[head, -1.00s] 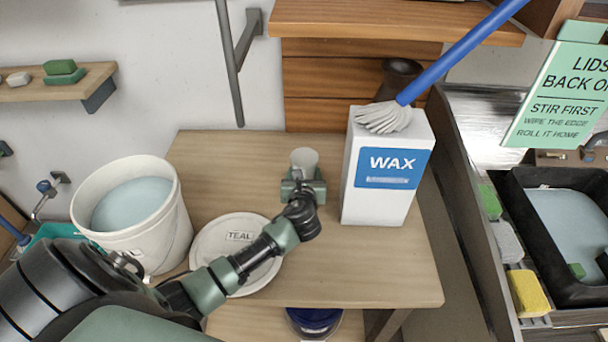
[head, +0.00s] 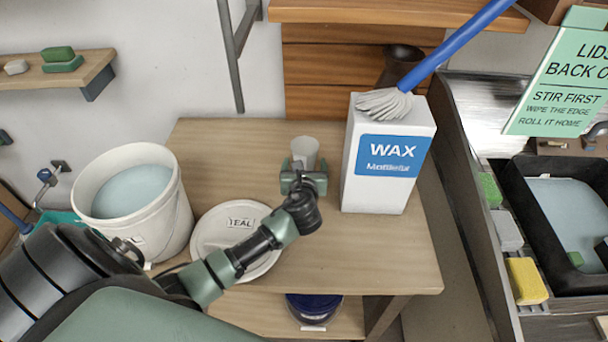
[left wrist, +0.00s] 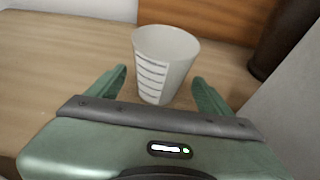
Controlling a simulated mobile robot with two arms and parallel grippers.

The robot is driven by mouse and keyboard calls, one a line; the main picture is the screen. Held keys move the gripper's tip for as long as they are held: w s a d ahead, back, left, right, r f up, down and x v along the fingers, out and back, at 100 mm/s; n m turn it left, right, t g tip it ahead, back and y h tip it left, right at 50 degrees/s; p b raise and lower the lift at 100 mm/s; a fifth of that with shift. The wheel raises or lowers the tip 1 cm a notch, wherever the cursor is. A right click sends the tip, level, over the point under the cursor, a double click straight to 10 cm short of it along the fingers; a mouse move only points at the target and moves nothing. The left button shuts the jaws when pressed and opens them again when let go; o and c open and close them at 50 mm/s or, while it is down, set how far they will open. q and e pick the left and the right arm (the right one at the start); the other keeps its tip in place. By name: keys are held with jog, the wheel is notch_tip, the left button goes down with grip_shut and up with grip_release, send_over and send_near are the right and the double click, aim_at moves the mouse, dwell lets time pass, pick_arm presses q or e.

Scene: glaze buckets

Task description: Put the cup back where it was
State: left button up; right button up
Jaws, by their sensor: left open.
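The cup (head: 305,150) is a small pale grey cup standing upright on the wooden table, left of the wax box. It also shows in the left wrist view (left wrist: 176,48), with a column of dark-lined markings on its side. My left gripper (head: 304,168) is open at the near side of the cup. In the left wrist view its two fingers (left wrist: 160,76) stand apart, one on each side of the cup's lower part, with visible gaps. The fingers are not closed on it. My right gripper is not in view.
The white wax box (head: 388,165) stands close to the right, with a blue-handled brush (head: 385,103) on top. A lid marked TEAL (head: 235,215) lies left of my wrist, beside a white bucket (head: 178,230). The table's front right (head: 365,260) is clear.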

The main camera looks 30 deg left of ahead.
pick_arm(q)
jog(key=v, duration=1)
jog(key=shift+s, duration=0.1)
